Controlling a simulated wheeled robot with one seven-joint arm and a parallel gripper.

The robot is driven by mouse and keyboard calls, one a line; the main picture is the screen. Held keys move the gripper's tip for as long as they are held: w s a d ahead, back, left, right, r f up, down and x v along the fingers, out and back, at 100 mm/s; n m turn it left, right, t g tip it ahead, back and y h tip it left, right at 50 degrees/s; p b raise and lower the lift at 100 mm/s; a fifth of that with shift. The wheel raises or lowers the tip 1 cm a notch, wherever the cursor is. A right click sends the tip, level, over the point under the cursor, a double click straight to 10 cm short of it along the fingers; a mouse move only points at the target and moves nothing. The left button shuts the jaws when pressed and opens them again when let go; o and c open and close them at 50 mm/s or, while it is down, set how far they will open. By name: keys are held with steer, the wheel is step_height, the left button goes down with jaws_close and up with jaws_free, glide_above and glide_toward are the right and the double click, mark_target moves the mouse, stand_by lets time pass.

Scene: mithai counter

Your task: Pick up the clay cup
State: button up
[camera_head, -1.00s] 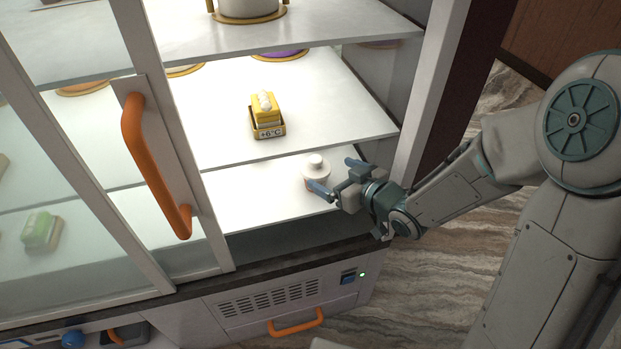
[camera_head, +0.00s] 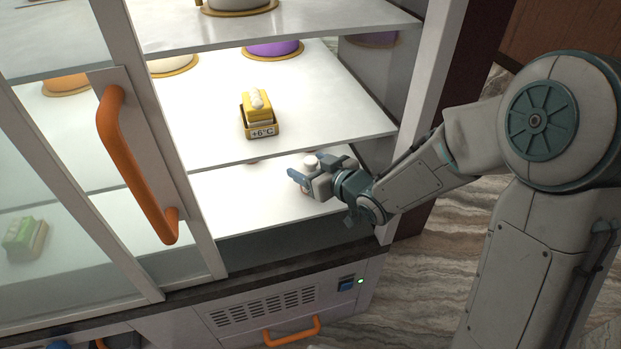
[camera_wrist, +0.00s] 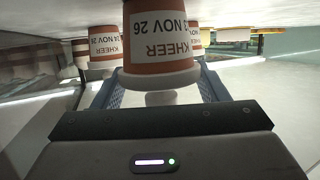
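The clay cup (camera_wrist: 160,48) is reddish brown with a white KHEER date label and a pale knobbed lid. It appears upside down in the wrist view, between the two blue fingers of my gripper (camera_wrist: 158,88), with gaps visible beside it. In the head view, the cup's white lid (camera_head: 311,163) shows at my gripper (camera_head: 308,173) on the lower shelf, and most of its body is hidden. My gripper is open around the cup. I cannot see either finger pressing on it.
Another labelled clay cup (camera_wrist: 104,46) stands close by. The shelf above (camera_head: 350,115) bears a yellow sweet with a +6°C tag (camera_head: 262,131). The sliding glass door's orange handle (camera_head: 135,170) is left of the opening, and the cabinet's right post (camera_head: 425,100) is near my arm.

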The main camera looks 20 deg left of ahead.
steer(key=shift+c, duration=1.3)
steer(key=shift+r, duration=0.1)
